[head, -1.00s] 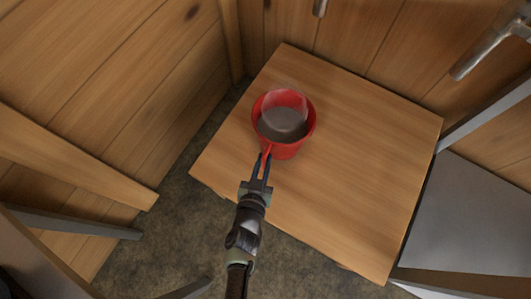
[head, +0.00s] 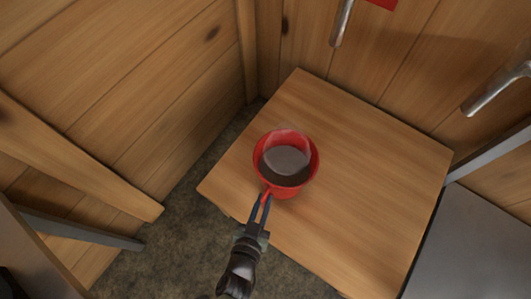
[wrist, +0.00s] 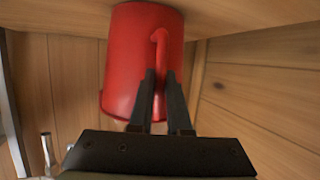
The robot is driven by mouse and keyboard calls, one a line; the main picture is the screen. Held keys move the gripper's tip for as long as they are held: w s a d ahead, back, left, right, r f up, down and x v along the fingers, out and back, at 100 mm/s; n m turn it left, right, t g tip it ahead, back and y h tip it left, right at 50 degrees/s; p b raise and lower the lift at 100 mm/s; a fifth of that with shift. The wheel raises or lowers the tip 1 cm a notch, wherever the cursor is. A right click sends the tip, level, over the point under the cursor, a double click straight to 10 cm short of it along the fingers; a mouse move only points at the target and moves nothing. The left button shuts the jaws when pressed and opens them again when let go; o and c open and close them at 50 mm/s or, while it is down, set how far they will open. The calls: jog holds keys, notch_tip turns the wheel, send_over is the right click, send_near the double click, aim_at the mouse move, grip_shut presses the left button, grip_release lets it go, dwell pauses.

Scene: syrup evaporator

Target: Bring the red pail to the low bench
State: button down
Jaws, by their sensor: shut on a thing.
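The red pail (head: 292,189) is over the low wooden bench (head: 372,170), towards its near left side. A dark grey-brown content shows inside, with a pale translucent haze over its opening. My gripper (head: 264,203) is shut on the pail's handle, on the near side of the pail. In the wrist view the pail (wrist: 125,70) appears upside down, with the handle (wrist: 160,60) between my two dark fingers (wrist: 160,95). The pail's base is at or very close to the bench top; I cannot tell whether it touches.
Plank walls (head: 160,90) stand behind and left of the bench. Metal pipes or handles (head: 342,22) stick out at the back. A grey metal surface (head: 475,240) stands right of the bench. Dark floor (head: 185,245) shows at the left. The bench's right part is clear.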

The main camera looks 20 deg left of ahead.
jog(key=shift+s, duration=2.75)
jog(key=shift+s+d+p, duration=0.15)
jog(key=shift+d+p, duration=0.15)
jog(key=shift+d, duration=0.45)
